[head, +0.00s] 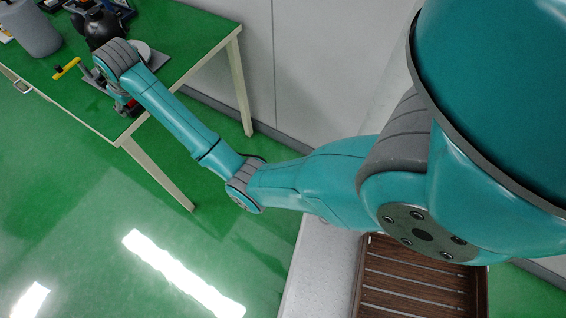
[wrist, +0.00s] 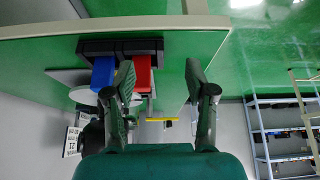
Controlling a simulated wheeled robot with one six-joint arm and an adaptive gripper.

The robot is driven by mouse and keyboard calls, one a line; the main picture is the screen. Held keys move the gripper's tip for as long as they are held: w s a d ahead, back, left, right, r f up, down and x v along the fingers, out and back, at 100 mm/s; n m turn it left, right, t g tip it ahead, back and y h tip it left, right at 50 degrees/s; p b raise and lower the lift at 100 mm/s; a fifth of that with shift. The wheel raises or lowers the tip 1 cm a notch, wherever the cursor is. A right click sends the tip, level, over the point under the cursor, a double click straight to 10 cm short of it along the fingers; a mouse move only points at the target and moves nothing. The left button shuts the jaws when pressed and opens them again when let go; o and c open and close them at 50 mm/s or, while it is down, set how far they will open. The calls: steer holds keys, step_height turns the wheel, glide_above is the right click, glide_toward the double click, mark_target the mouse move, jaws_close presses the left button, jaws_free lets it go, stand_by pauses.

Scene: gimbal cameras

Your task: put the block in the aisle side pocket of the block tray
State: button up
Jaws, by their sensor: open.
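In the wrist view my gripper (wrist: 160,70) is open, with its two dark fingers spread apart and nothing seen held between them. A red block (wrist: 143,73) shows just right of the left finger, and a blue block (wrist: 103,72) just left of it. Both are against a dark tray-like piece (wrist: 120,46) on the green table; I cannot tell its pockets. The left finger hides part of the space between the blocks. In the head view my gripper (head: 124,103) is low over the table's near corner, mostly hidden by my arm, with a bit of red beside it.
The green table (head: 190,30) also holds a yellow-handled item (head: 67,68), a grey cylinder (head: 33,28), a black round object (head: 100,28) and a white disc (head: 140,50). A brown slatted crate (head: 410,280) is below my arm. Shelving (wrist: 275,130) stands at right in the wrist view.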

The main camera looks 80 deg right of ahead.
steer(key=s+a+f+t, duration=0.2)
steer(key=s+a+f, duration=0.4)
steer(key=s+f, duration=0.25)
steer(key=s+a+f+t, duration=0.1)
steer(key=s+a+f, duration=0.55)
steer(key=f, duration=0.25)
steer(key=s+a+n+t, duration=0.1)
steer(key=s+a, duration=0.2)
steer(key=s, duration=0.5)
steer(key=s+a+n+t, duration=0.1)
steer(key=s+a+t, duration=0.1)
steer(key=s, duration=0.7)
steer(key=s+a+r+t, duration=0.1)
steer(key=s+a+r, duration=0.1)
steer(key=s+r, duration=0.6)
steer(key=s+a+r+t+y, duration=0.1)
steer(key=s+a+r+t, duration=0.1)
steer(key=s+r, duration=0.6)
steer(key=s, duration=0.5)
steer(key=shift+a+r+n, duration=0.25)
steer(key=shift+a+n, duration=0.1)
steer(key=shift+n, duration=0.05)
